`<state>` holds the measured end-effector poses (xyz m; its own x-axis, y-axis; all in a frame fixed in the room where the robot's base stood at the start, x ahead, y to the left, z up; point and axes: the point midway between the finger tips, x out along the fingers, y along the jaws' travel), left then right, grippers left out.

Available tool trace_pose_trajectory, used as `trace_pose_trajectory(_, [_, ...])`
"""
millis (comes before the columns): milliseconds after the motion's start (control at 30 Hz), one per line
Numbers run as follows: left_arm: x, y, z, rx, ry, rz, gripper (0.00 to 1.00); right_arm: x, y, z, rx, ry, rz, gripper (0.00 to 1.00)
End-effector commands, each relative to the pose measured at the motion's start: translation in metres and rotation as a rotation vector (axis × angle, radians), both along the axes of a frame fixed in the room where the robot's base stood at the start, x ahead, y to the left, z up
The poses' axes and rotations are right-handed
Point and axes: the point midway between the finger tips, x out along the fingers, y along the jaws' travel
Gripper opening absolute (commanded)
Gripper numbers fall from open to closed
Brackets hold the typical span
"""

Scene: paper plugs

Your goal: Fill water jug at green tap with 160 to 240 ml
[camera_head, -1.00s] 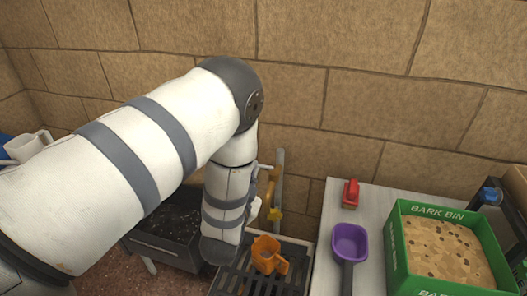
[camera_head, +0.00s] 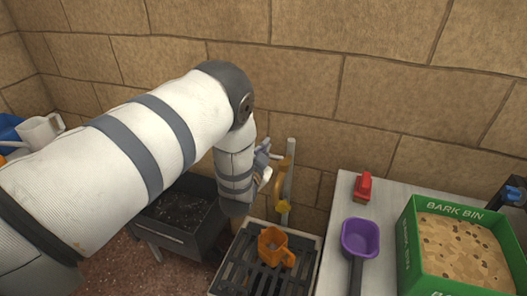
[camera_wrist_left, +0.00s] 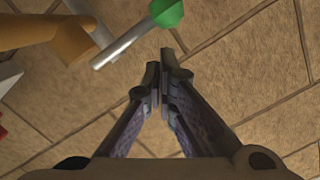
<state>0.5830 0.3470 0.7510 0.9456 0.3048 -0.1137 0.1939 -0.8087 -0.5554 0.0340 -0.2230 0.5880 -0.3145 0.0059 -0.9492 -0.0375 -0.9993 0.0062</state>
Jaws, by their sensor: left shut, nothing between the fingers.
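An orange jug (camera_head: 273,249) stands upright on the dark drain grate (camera_head: 240,275), its handle to the right. Its water level cannot be told. The brass tap pipe (camera_head: 284,172) rises behind the jug by the wall, with a yellow spout end (camera_head: 283,206) above the grate. In the left wrist view, a green knob (camera_wrist_left: 168,13) sits on a grey rod near the brass pipe (camera_wrist_left: 72,42). My left gripper (camera_head: 263,160) is beside the tap, partly hidden by my arm. In the wrist view its fingers (camera_wrist_left: 158,82) are shut and empty, apart from the knob.
A purple scoop (camera_head: 360,238) and a red object (camera_head: 364,187) lie on the pale table (camera_head: 400,185). A green bark bin (camera_head: 412,245) stands at right. A dark trough (camera_head: 165,235) stands left of the grate. A white jug (camera_head: 40,130) stands far left.

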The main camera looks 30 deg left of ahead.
Motion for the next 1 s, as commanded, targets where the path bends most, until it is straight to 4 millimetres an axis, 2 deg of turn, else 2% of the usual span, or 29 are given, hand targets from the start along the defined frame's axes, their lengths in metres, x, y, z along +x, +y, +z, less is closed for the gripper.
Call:
trace_pose_trajectory(100, [-0.001, 0.005, -0.008, 0.0, 0.001, 0.0, 0.0, -0.001, 0.0, -0.002, 0.0, 0.005, 0.0, 0.39])
trace_pose_trajectory(467, [-0.001, 0.006, -0.008, -0.006, -0.004, 0.0, 0.0, -0.001, 0.0, -0.001, 0.0, 0.004, 0.001, 0.39])
trace_pose_trajectory(767, [-0.004, 0.016, -0.035, -0.359, -0.084, 0.003, 0.0, -0.003, 0.0, -0.003, 0.0, 0.01, 0.001, 0.39])
trace_pose_trajectory(1000, [-0.003, 0.016, -0.039, -0.358, -0.086, 0.0, 0.0, -0.004, 0.0, -0.004, 0.0, 0.014, 0.001, 0.39])
